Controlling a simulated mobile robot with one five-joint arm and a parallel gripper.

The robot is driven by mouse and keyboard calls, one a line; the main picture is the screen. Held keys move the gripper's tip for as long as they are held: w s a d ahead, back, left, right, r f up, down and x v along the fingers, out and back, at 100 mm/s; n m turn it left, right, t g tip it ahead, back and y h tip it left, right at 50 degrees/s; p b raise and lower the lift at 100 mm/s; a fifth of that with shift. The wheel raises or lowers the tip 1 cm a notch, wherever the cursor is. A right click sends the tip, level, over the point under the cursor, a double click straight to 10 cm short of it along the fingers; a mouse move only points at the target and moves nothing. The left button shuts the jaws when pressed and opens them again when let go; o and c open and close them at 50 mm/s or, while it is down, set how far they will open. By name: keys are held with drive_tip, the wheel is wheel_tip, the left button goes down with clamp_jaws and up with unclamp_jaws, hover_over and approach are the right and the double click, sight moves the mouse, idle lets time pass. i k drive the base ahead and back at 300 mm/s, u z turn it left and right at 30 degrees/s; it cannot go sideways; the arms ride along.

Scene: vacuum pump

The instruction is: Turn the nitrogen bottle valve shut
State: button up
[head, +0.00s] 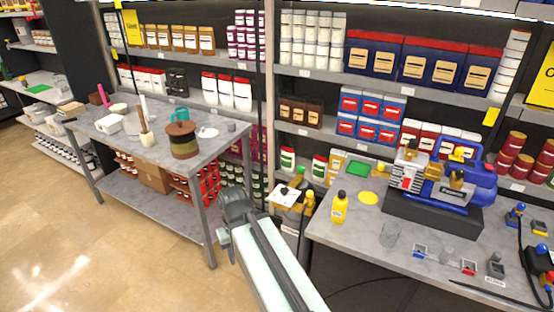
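A brass-coloured fitting with a green part (296,183) shows in the gap between the two benches, above a white top; it looks like the nitrogen bottle's valve, but it is too small to be sure. The bottle's body is not clearly visible, with my arm in front of that area. My arm reaches up from the bottom centre, and its dark end with my gripper (238,205) is left of the fitting in the picture and apart from it. The fingers are not clear enough to tell open from shut.
A blue vacuum pump (460,182) stands on the right bench (420,262), with a yellow bottle (339,209), a clear glass and hoses. The left bench (103,148) holds a brown pot (183,143). Stocked shelves line the back. Floor is clear at the lower left.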

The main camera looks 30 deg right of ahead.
sight(300, 169)
drive_tip(key=u, duration=0.1)
drive_tip(key=i, duration=0.8)
drive_tip(key=z, duration=0.7)
drive_tip(key=i, duration=0.65)
drive_tip(key=z, duration=0.45)
drive_tip(key=k, duration=0.75)
drive_tip(key=z, duration=0.2)
drive_tip(key=i, duration=0.75)
drive_tip(key=u, duration=0.05)
